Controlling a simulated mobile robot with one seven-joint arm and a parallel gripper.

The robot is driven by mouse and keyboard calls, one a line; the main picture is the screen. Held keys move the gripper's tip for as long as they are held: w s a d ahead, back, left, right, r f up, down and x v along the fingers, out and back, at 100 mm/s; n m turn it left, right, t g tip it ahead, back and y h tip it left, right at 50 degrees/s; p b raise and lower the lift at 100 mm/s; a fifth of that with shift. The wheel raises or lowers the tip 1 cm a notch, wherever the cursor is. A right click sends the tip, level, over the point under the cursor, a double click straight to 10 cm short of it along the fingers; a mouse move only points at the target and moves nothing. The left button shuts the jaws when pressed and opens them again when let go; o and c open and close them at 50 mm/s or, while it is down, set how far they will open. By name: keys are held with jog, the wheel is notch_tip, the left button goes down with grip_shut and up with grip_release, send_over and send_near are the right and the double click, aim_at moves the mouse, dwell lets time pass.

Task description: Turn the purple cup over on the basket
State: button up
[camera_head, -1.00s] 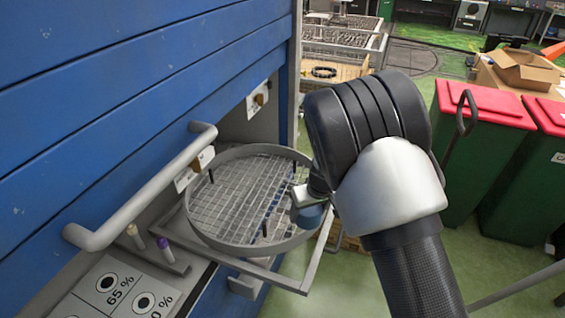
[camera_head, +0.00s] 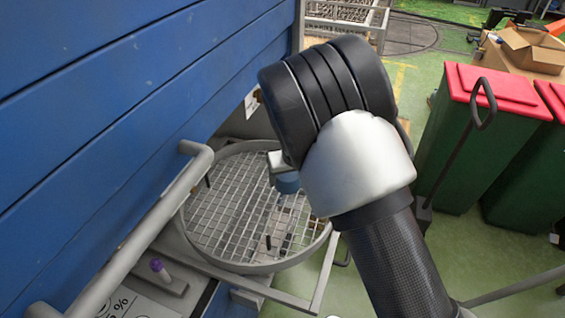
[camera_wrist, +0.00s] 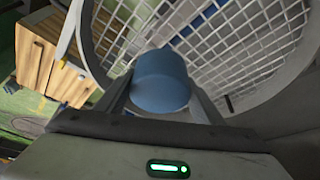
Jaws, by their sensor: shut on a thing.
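A cup that looks blue (camera_head: 287,184) is held in my gripper (camera_wrist: 160,92); no clearly purple cup shows. The wrist view shows the cup (camera_wrist: 160,80) between the two fingers, which are shut on it. In the head view my arm hides much of the gripper and part of the cup. The basket is a round grey wire-mesh tray with a raised rim (camera_head: 240,267). The cup appears over the right back part of the mesh; its height above it is hard to tell. The basket rim also shows in the wrist view (camera_wrist: 285,90).
Short dark pegs stand on the mesh, one near the front (camera_head: 268,242). A blue panelled wall (camera_head: 110,110) closes the left. Green bins with red lids (camera_head: 485,140) stand at the right.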

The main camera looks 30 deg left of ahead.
jog(key=b, duration=0.8)
send_near(285, 202)
jog(key=x, duration=0.5)
jog(key=shift+w+a+f, duration=0.15)
jog(key=shift+w+f, duration=0.05)
jog(key=shift+f, duration=0.3)
